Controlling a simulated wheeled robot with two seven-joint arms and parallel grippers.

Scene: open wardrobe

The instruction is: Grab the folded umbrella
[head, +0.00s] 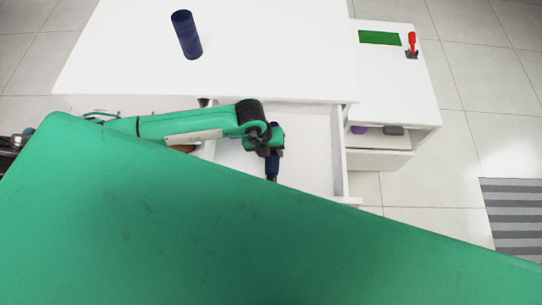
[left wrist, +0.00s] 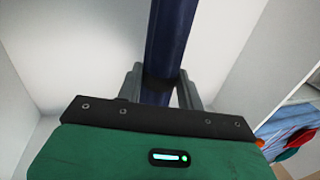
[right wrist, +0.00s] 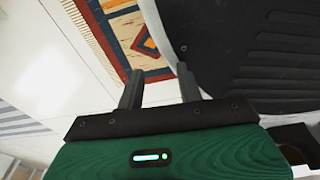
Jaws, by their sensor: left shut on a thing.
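The folded umbrella (head: 271,167) is a slim dark blue roll. In the head view it shows below my left gripper (head: 267,150), over the open white drawer (head: 305,165). In the left wrist view the umbrella (left wrist: 170,45) runs up between the fingers of my left gripper (left wrist: 162,88), which are shut on it. I cannot tell whether its lower end touches the drawer floor. My right gripper (right wrist: 159,88) shows only in the right wrist view. Its fingers are apart with nothing between them.
A lower white cabinet (head: 395,85) at right bears a green flat piece (head: 380,38) and a red-handled item (head: 412,42). A patterned rug (right wrist: 135,35) lies near my right gripper.

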